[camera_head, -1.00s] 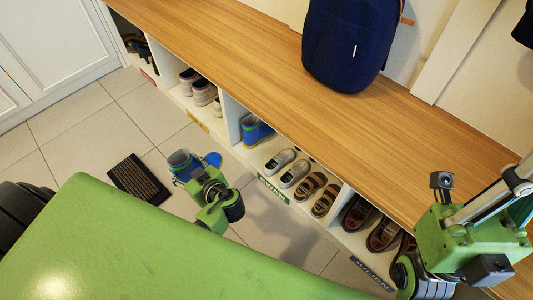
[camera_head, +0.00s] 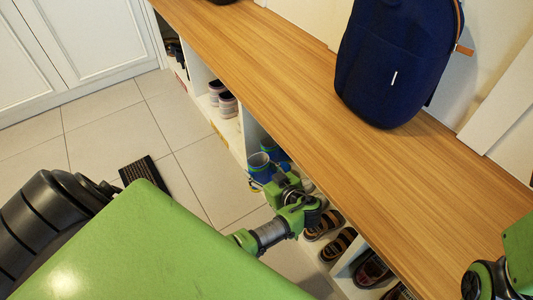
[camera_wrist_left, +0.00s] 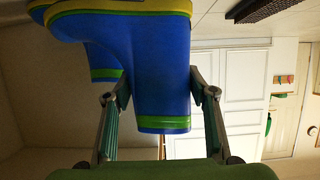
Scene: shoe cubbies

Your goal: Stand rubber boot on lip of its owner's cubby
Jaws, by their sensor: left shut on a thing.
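My left gripper (camera_head: 278,184) is shut on a blue rubber boot (camera_head: 260,168) with a green band, held roughly upright at the front of a cubby. In the left wrist view the boot (camera_wrist_left: 160,75) sits between both fingers, its yellow sole at the picture's top. I cannot tell if the sole touches the cubby lip. A second blue boot (camera_head: 270,147) stands just behind it in the cubby and shows partly behind the held boot in the left wrist view (camera_wrist_left: 103,58). My right gripper (camera_head: 486,280) is at the lower right, partly cut off.
Brown sandals (camera_head: 324,225) stand right of my left gripper. Striped shoes (camera_head: 227,103) fill the cubby to the left. The wooden bench top (camera_head: 300,120) overhangs the cubbies and carries a navy backpack (camera_head: 395,65). A dark mat (camera_head: 145,170) lies on the tiled floor.

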